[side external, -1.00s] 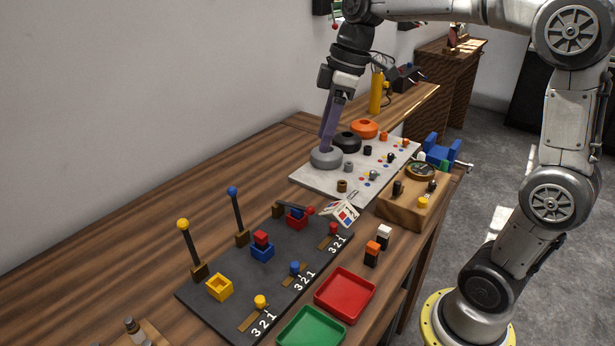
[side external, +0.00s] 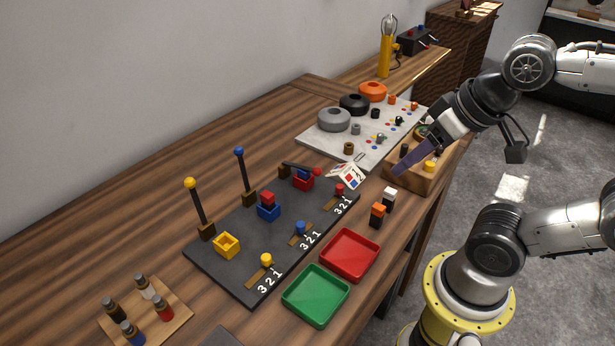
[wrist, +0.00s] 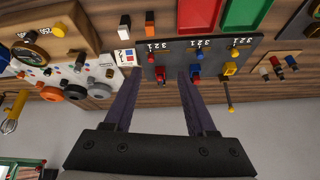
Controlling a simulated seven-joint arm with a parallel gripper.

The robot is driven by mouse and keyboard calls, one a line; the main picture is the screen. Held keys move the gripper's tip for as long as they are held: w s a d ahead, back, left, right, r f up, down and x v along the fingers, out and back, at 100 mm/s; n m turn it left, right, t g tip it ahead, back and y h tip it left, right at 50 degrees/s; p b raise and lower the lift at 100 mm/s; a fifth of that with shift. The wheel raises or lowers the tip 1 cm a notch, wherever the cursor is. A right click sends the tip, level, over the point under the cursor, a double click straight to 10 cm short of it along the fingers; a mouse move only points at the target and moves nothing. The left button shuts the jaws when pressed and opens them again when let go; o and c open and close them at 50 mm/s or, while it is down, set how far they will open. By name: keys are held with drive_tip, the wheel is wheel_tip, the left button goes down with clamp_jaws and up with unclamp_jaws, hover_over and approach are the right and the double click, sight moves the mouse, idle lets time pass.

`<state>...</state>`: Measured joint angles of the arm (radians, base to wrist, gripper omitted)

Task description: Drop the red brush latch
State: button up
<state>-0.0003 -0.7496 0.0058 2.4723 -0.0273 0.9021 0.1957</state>
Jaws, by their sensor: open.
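The red-tipped latch (side external: 317,171) lies lowered across the red holder (side external: 303,183) on the dark board (side external: 238,272); a bit of blue shows at the holder. The blue-tipped latch (side external: 239,153) and yellow-tipped latch (side external: 191,184) stand upright. A red block sits on the blue holder (side external: 268,212); the yellow holder (side external: 227,245) looks empty. My gripper (side external: 396,172) is open and empty, up and to the right of the board, by the wooden box. In the wrist view the red holder (wrist: 160,73) appears between my fingers (wrist: 159,76), farther off.
Red (side external: 350,254) and green (side external: 316,294) trays lie in front of the board. Red (side external: 339,189), blue (side external: 300,228) and yellow (side external: 266,259) knobs sit on numbered slots. A pale panel (side external: 375,150) holds several rings.

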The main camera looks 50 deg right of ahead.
sight(319, 169)
drive_tip(key=w+r+m+g+h, duration=0.1)
drive_tip(key=w+r+m+h, duration=0.15)
drive_tip(key=w+m, duration=0.75)
drive_tip(key=w+f+n, duration=0.1)
drive_tip(key=w+f, duration=0.2)
drive_tip(key=f, duration=0.1)
drive_tip(key=w+f+n, duration=0.2)
drive_tip(key=w+f, duration=0.1)
drive_tip(key=f, duration=0.2)
drive_tip(key=w+d+f+n, duration=0.1)
drive_tip(key=w+f+n, duration=0.1)
drive_tip(key=f, duration=0.3)
drive_tip(key=shift+w+f+g+y, duration=0.25)
drive_tip(key=shift+w+g+y, duration=0.1)
drive_tip(key=shift+w, duration=0.5)
clamp_jaws()
drive_tip(key=shift+s+d, duration=0.1)
